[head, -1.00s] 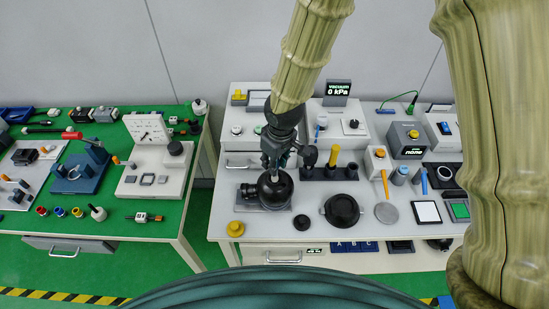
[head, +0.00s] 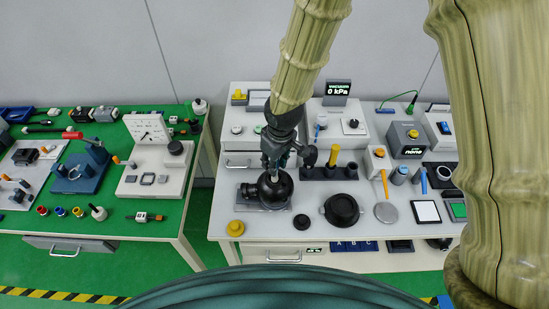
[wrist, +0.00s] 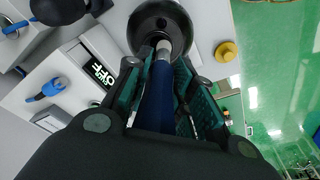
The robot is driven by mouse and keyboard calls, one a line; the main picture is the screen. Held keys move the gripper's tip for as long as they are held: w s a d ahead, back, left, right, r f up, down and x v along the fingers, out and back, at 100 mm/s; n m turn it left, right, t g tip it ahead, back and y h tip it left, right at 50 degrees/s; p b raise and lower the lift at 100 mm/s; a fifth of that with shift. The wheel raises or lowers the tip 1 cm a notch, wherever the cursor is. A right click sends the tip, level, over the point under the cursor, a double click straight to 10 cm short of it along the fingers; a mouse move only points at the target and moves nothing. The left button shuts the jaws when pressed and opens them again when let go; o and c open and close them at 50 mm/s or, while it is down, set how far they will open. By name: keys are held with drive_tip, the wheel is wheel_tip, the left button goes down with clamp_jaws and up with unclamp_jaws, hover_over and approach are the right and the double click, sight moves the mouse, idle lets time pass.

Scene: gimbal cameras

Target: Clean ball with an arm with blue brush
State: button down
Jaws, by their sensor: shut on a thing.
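My gripper (head: 276,158) is shut on the blue brush (wrist: 160,97) and points down over the black ball (head: 276,188). In the wrist view the brush's blue handle lies between the two finger pads, and its silver collar (wrist: 163,52) points at the ball (wrist: 150,14). The brush's tip is at the ball's opening or upper surface; I cannot tell how far it reaches in.
A yellow knob (head: 235,229) and a small black disc (head: 301,222) lie close in front of the ball. A black round dish (head: 341,210) is to its right. A dark rack with a yellow handle (head: 333,157) stands behind. A green table (head: 100,228) is at left.

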drive_tip(key=shift+w+p, duration=0.3)
drive_tip(key=shift+w, duration=0.8)
drive_tip(key=shift+s, duration=1.15)
drive_tip(key=shift+w+r, duration=0.1)
drive_tip(key=shift+w, duration=1.05)
drive_tip(key=shift+s, duration=1.1)
drive_tip(key=shift+r+p, duration=2.5)
drive_tip(key=shift+r, duration=0.4)
drive_tip(key=shift+r, duration=0.1)
